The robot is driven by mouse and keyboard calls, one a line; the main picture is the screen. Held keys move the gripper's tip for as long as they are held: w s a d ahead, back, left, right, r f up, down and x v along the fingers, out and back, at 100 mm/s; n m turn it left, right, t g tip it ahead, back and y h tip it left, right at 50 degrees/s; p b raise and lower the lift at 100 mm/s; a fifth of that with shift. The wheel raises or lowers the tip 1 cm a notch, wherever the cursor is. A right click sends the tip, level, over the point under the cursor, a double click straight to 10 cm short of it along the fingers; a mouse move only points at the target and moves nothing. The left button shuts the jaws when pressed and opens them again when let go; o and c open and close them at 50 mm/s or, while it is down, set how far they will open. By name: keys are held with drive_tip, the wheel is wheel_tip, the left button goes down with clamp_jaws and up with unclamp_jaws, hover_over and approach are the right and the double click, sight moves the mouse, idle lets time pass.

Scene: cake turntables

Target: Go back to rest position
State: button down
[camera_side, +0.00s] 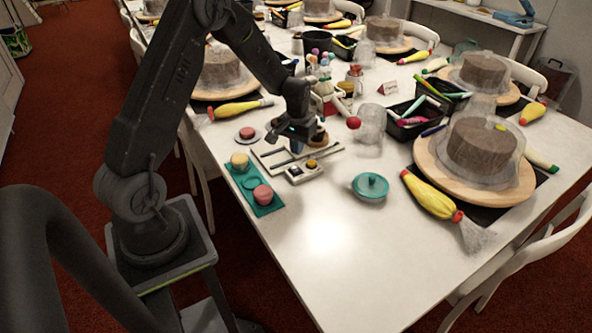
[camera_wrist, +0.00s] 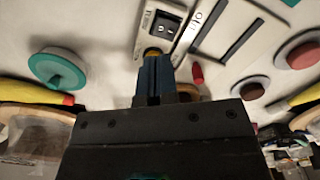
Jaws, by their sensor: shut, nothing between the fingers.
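My gripper (camera_wrist: 153,80) is shut and empty, with its blue fingertips pressed together in the wrist view. In the side view my gripper (camera_side: 296,146) hangs low over the white table, above a white slotted frame (camera_side: 270,158). A small white device (camera_side: 304,171) with an orange-yellow knob lies just in front of it. In the wrist view the fingertips overlap the near end of this device (camera_wrist: 157,22); I cannot tell whether they touch it. My arm reaches out from its base at the left of the table.
A teal lidded dish (camera_side: 370,186) stands to the right. Cakes under clear covers on wooden turntables (camera_side: 431,165), yellow piping bags (camera_side: 433,199) and black bins (camera_side: 404,131) crowd the right and back. The table's front is clear.

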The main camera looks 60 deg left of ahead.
drive_tip(key=shift+r, duration=0.15)
drive_tip(key=s+d+r+m+t, duration=0.1)
drive_tip(key=s+d+r, duration=0.2)
drive_tip(key=d+r, duration=0.45)
drive_tip(key=s+d+r+m+t, duration=0.2)
drive_tip(key=s+d+r, duration=0.15)
drive_tip(key=r, duration=0.65)
drive_tip(key=s+d+r+m+t, duration=0.1)
drive_tip(key=s+d+r, duration=0.2)
drive_tip(key=s, duration=0.4)
drive_tip(key=s+d+r+m+t, duration=0.1)
drive_tip(key=s+d+r+m, duration=0.1)
drive_tip(key=s+d+r, duration=0.2)
drive_tip(key=s+d, duration=0.2)
drive_tip(key=s, duration=0.1)
drive_tip(key=shift+s+t, duration=0.2)
drive_tip(key=shift+t, duration=0.1)
drive_tip(key=shift+w, duration=0.1)
